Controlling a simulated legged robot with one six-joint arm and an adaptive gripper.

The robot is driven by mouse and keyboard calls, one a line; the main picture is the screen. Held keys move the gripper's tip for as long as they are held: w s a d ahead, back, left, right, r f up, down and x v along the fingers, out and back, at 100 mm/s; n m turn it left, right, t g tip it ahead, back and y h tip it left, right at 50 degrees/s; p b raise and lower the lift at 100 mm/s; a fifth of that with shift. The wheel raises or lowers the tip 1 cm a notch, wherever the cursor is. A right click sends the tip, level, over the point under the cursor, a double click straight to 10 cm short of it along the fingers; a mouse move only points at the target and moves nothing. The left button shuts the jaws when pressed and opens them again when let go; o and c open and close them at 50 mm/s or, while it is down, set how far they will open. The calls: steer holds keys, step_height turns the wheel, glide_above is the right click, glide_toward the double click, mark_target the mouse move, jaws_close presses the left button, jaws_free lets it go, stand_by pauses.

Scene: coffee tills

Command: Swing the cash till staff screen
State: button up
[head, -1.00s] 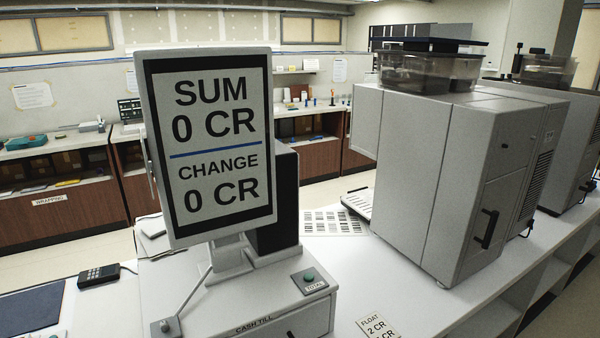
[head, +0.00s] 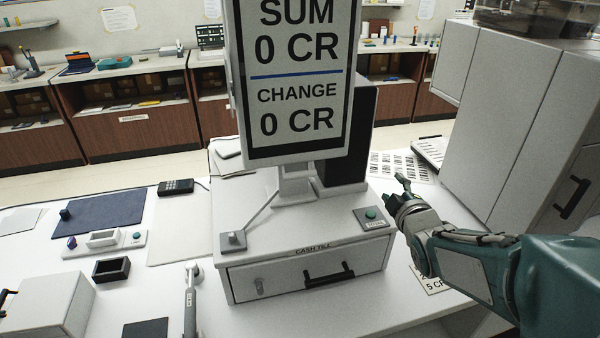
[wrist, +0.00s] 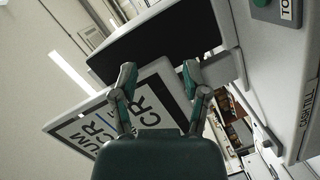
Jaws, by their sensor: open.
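The cash till staff screen (head: 297,75) is a tall light-framed panel reading SUM 0 CR and CHANGE 0 CR. It stands upright on a short stand above the cash till (head: 300,270), its top cut off by the picture edge. My gripper (head: 396,190) is to the right of the screen and lower, beside the till's TOTAL button (head: 371,213). In the wrist view my gripper (wrist: 158,77) has its two fingers spread, with nothing held between them. The screen (wrist: 90,130) shows tilted there, behind and beyond the fingers. A dark box (head: 350,135) is behind the screen.
A grey machine (head: 530,130) stands close on the right. A lever (head: 233,240) rises from the till's left front corner towards the screen's stand. A price card (head: 432,283) lies under my arm. A card terminal (head: 175,187) and a blue mat (head: 100,215) are left.

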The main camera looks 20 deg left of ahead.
steer(key=w+a+f+n+y, duration=0.2)
steer(key=a+f+n+y, duration=0.2)
steer(key=a+n+y, duration=0.4)
steer(key=n+g+y, duration=0.2)
steer(key=n+y, duration=0.4)
steer(key=n, duration=0.1)
glide_toward(298, 175)
steer(key=shift+w+d+f, duration=0.1)
steer(key=shift+w+f, duration=0.45)
steer(key=shift+w, duration=0.2)
steer(key=shift+s+f+y, duration=0.15)
steer(key=shift+s+y, duration=0.1)
steer(key=shift+y, duration=0.05)
steer(key=shift+w+a+r, duration=0.1)
steer(key=shift+a+r, duration=0.15)
steer(key=shift+a, duration=0.2)
steer(key=x, duration=1)
jaws_close()
steer(key=shift+d, duration=0.15)
